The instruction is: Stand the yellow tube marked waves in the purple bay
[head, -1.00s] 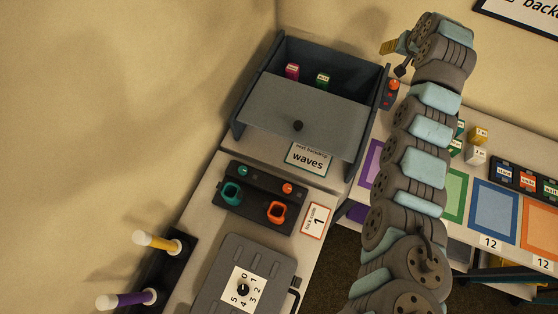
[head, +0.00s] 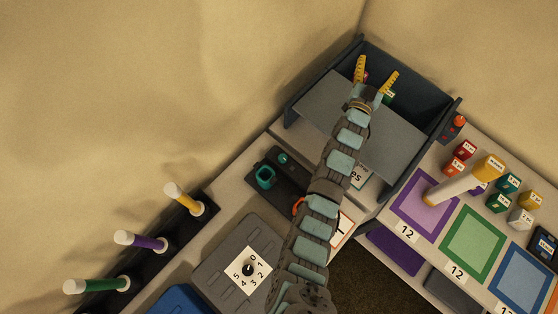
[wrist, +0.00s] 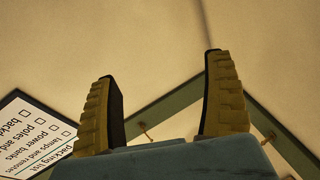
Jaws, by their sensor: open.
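A tube with a white shaft and a yellow labelled top (head: 489,166) appears to stand upright in the purple bay (head: 403,212), its foot on the lilac square. The label is too small to read for sure. My gripper (head: 375,74) is over the open grey box, away to the upper left of the tube. It also shows in the wrist view (wrist: 162,95), with its fingers wide apart and nothing between them. The arm touches no part of the tube in view.
The open grey box (head: 338,108) lies below my gripper and holds small coloured items. Green (head: 478,232) and blue (head: 515,270) bays adjoin the purple one. Small coloured blocks (head: 505,202) lie behind. Several poles (head: 148,242) stand at left. A packing list (wrist: 35,140) hangs on the wall.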

